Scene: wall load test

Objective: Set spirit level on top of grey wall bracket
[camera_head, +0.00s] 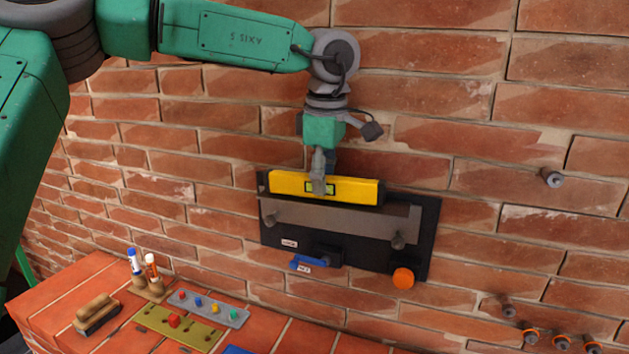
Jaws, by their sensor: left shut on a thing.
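The yellow spirit level (352,190) is at the upper part of the wall panel, roughly level and just above the grey wall bracket (345,221). Whether it touches the bracket's top cannot be told from this angle. My left gripper (318,186) points down from above and is shut on the spirit level near its green vial. The bracket is a long grey bar fixed to the black panel (430,240), with a round knob near each end. My right gripper is not in view.
The panel also carries a blue handle (308,264) and an orange knob (403,278). Below left, a brick ledge holds a brush (97,314), markers (152,268) and a grey strip with coloured buttons (208,308). Bolts (552,178) stick out of the brick wall at right.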

